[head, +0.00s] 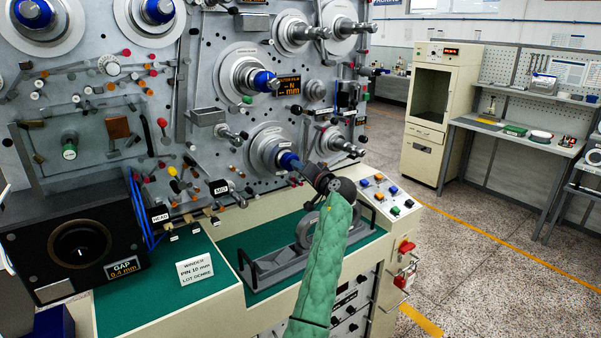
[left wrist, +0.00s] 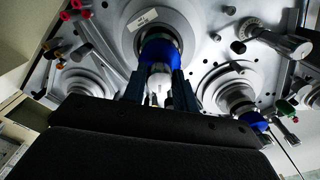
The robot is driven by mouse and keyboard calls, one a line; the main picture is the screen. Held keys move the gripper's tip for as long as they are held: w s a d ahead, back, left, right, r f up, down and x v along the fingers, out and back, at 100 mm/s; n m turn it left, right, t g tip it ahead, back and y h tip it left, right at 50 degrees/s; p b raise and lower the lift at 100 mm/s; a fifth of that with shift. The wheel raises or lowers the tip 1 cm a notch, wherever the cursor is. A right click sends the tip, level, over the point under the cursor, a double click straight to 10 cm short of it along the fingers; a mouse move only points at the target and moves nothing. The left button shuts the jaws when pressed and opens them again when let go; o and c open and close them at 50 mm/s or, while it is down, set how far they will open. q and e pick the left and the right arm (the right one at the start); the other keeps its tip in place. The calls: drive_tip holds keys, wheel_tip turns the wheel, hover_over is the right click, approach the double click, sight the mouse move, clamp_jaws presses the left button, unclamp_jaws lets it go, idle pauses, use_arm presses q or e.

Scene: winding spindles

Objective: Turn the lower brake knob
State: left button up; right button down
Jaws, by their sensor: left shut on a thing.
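The lower brake knob (head: 287,159) is blue and sits at the front of a round grey hub (head: 264,147) low on the machine panel. My left gripper (head: 299,166) reaches up to it from the front and is shut on it. In the left wrist view the blue knob (left wrist: 160,50) lies between the two fingers of my left gripper (left wrist: 160,82), with a pale shaft end at its centre. The fingers hide part of the knob in the head view. My right gripper is not in view.
Another blue knob (head: 266,81) sits on the hub above. A chromed spindle (head: 342,143) stands close on the right. A grey stand (head: 262,268) rests on the green mat below my arm. A black gap gauge box (head: 75,240) is at the left.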

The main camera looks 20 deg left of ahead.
use_arm(q)
drive_tip(key=shift+r+m+p, duration=0.15)
drive_tip(key=shift+m+p, duration=1.45)
drive_tip(key=shift+m, duration=3.4)
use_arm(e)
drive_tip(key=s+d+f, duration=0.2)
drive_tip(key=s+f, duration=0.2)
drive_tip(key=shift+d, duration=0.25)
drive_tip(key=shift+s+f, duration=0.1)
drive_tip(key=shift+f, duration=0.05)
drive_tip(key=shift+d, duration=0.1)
use_arm(q)
drive_tip(key=o, duration=1)
drive_tip(key=shift+c, duration=0.2)
drive_tip(key=shift+w, duration=0.1)
